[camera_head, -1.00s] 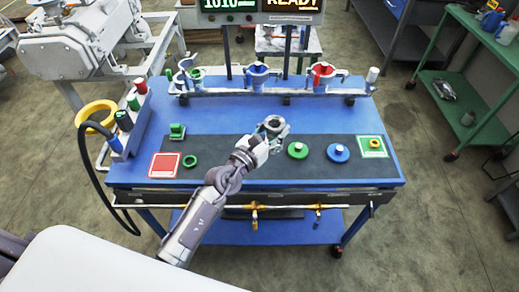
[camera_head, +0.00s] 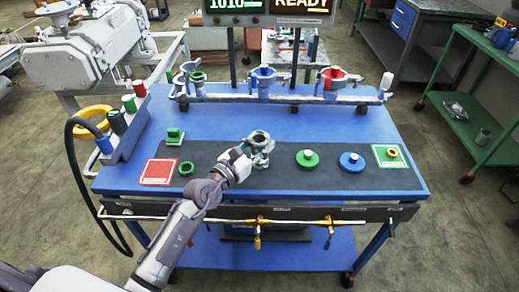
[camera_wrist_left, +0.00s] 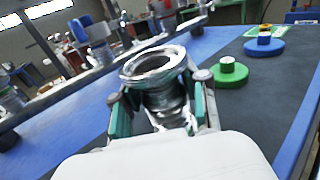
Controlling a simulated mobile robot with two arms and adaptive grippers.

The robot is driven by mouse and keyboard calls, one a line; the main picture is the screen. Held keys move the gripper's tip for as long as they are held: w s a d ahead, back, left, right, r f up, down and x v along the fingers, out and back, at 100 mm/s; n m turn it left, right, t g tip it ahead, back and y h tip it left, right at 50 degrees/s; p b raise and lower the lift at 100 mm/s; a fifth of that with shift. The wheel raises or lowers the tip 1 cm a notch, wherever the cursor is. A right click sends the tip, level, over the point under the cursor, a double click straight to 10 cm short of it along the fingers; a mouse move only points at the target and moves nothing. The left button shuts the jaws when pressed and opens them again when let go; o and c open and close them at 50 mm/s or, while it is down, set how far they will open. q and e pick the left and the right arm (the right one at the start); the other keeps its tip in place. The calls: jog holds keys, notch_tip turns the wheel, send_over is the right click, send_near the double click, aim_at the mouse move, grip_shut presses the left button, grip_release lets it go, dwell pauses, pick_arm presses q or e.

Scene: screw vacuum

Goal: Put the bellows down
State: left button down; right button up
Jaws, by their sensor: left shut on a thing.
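The bellows (camera_wrist_left: 160,78) is a shiny metal piece with a wide flange on top. It stands upright between the two teal-padded fingers of my left gripper (camera_wrist_left: 163,110), which is shut on it. In the head view the bellows (camera_head: 259,140) is at the end of my left gripper (camera_head: 247,155), over the dark mat (camera_head: 230,176) on the blue table. I cannot tell whether its lower end touches the mat. My right gripper is not in view.
A green disc (camera_head: 308,158) and a blue disc (camera_head: 352,162) lie right of the bellows, before a green square (camera_head: 398,155). A red square (camera_head: 159,172) and green ring (camera_head: 186,168) lie left. A rail with clamps (camera_head: 280,99) spans the back.

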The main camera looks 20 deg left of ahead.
pick_arm(q)
jog(key=shift+f, duration=0.1)
jog(key=c, duration=0.6)
grip_release()
jog(key=shift+r, duration=0.25)
jog(key=shift+s+a+f, duration=0.1)
jog(key=shift+s+f, duration=0.05)
jog(key=shift+s, duration=0.2)
jog(key=b+v, duration=0.1)
jog(key=v, duration=0.9)
jog(key=shift+s+a, duration=0.15)
jog(key=shift+s, duration=0.15)
jog(key=shift+s+a, duration=0.15)
jog(key=shift+s, duration=0.2)
